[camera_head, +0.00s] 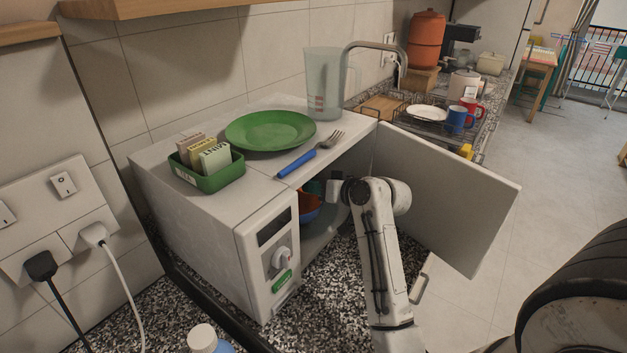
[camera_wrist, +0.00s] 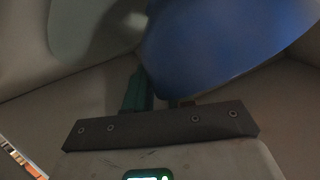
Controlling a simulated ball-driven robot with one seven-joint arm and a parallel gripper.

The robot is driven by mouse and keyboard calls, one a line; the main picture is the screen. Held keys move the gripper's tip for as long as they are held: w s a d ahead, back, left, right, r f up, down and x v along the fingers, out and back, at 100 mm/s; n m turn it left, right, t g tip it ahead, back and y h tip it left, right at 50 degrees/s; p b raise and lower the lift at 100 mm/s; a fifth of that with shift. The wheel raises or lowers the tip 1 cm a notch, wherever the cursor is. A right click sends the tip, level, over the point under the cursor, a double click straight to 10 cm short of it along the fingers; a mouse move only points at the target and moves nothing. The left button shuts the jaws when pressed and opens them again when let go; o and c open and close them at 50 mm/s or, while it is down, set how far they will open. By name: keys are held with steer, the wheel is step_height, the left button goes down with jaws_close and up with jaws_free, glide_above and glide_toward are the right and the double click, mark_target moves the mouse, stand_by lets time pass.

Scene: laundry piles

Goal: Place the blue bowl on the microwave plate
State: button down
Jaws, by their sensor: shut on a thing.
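The blue bowl (camera_head: 309,215) is inside the open microwave (camera_head: 200,222), mostly hidden behind the front panel. A red-orange patch shows just above its blue side; I cannot tell whether it is the bowl's inside. The bowl (camera_wrist: 225,40) fills the upper right of the wrist view, tilted in that picture. My gripper (camera_head: 318,188) reaches into the microwave and is shut on the bowl; one green finger shows in the wrist view (camera_wrist: 142,88), the other is mostly hidden. The pale microwave plate (camera_head: 322,232) shows partly below the bowl. Contact between bowl and plate cannot be told.
The microwave door (camera_head: 450,190) stands wide open to the right of my arm. On top of the microwave are a green plate (camera_head: 270,130), a blue-handled fork (camera_head: 310,155), a green box of packets (camera_head: 207,178) and a clear jug (camera_head: 325,85). A dish rack stands behind.

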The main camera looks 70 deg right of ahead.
steer(key=shift+w+d+r, duration=0.15)
steer(key=shift+w+d, duration=0.2)
steer(key=shift+d, duration=0.2)
steer(key=shift+w+d+f+p, duration=0.25)
steer(key=shift+w+d, duration=0.1)
steer(key=shift+d, duration=0.25)
steer(key=shift+w+d+f+p, duration=0.2)
steer(key=shift+w+d, duration=0.15)
steer(key=shift+d, duration=0.25)
steer(key=shift+f, duration=0.3)
steer(key=c, duration=1)
jaws_free()
steer(key=shift+a+f, duration=0.1)
steer(key=shift+o, duration=0.2)
steer(key=shift+s, duration=0.1)
steer(key=b+v, duration=0.1)
steer(key=v, duration=1.1)
